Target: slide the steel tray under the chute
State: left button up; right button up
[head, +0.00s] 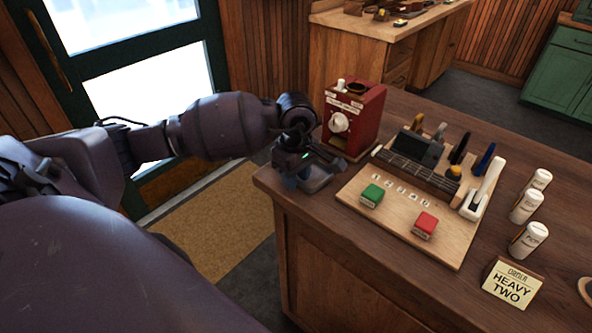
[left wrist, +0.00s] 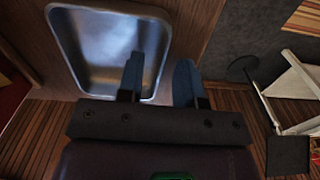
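The steel tray (left wrist: 92,60) is a shallow, shiny pan with rounded corners. In the head view the tray (head: 318,184) lies at the counter's near left corner, in front of the red machine (head: 366,120), partly hidden by my left gripper (head: 296,178). In the left wrist view my left gripper (left wrist: 160,80) is open. One blue finger is over the tray's inside and the other is beyond its rim, with the rim between them. I cannot tell whether they touch it. The chute's outlet is not clear to see. My right gripper is not in view.
White bottles (head: 525,206) and a sign (head: 512,284) stand farther right. The counter's left edge is close to the tray.

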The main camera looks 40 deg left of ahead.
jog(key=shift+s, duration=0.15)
pick_arm(q)
grip_shut()
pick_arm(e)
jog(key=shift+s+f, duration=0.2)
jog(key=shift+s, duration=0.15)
pick_arm(q)
jog(key=shift+w, duration=0.1)
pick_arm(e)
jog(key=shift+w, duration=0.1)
